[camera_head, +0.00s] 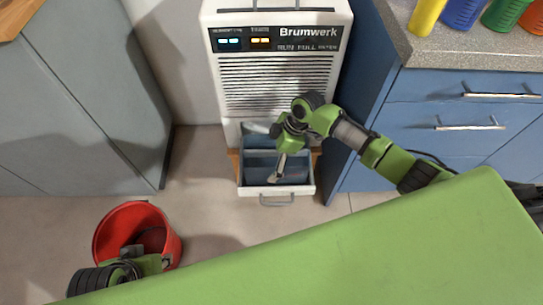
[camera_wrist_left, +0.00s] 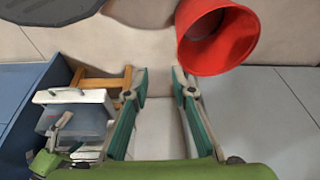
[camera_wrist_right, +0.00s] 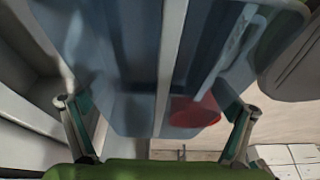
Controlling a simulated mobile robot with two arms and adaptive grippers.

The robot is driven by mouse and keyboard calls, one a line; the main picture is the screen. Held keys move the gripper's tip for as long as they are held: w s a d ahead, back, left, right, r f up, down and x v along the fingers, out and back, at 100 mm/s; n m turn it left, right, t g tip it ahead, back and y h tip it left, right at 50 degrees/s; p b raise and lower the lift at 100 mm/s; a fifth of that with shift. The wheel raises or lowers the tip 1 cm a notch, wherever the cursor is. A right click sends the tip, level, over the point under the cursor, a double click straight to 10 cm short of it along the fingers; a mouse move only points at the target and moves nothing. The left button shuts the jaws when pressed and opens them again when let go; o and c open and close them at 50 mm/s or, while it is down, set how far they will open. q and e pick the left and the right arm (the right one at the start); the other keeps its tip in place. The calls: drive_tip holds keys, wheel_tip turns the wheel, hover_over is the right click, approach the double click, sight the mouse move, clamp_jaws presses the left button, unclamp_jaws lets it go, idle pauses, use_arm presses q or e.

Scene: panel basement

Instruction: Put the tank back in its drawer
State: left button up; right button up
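The blue-grey see-through tank (camera_head: 262,160) sits in the pulled-out drawer (camera_head: 306,190) at the foot of the white Brumwerk machine. My right gripper (camera_head: 277,178) is over the drawer with its fingers reaching down at the tank; in the right wrist view (camera_wrist_right: 158,110) the fingers are wide apart and the tank (camera_wrist_right: 135,70) fills the view beyond them. I cannot tell whether a finger touches it. The tank also shows in the left wrist view (camera_wrist_left: 88,122). My left gripper (camera_wrist_left: 160,88) is open and empty; its fingers are hidden in the head view.
A red bucket (camera_head: 108,238) stands on the floor at left, close to my left gripper. The Brumwerk machine (camera_head: 278,85) stands between a grey cabinet (camera_head: 85,100) and blue drawers (camera_head: 420,115). Bottles stand on the right counter. Floor is clear between bucket and drawer.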

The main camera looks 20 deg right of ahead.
idle(0.3)
drive_tip(key=shift+r, duration=0.35)
drive_tip(key=p+v, duration=0.2)
drive_tip(key=v, duration=0.5)
drive_tip(key=shift+p, duration=0.3)
drive_tip(key=p+v, duration=0.1)
drive_tip(key=v, duration=0.3)
drive_tip(key=shift+d+r, duration=0.1)
drive_tip(key=shift+r, duration=0.2)
use_arm(q)
drive_tip(key=f, duration=0.3)
drive_tip(key=shift+w+d+f+g, duration=0.1)
drive_tip(key=shift+w+f+g, duration=0.15)
drive_tip(key=shift+w+g, duration=0.1)
use_arm(e)
drive_tip(key=shift+s+f, duration=0.1)
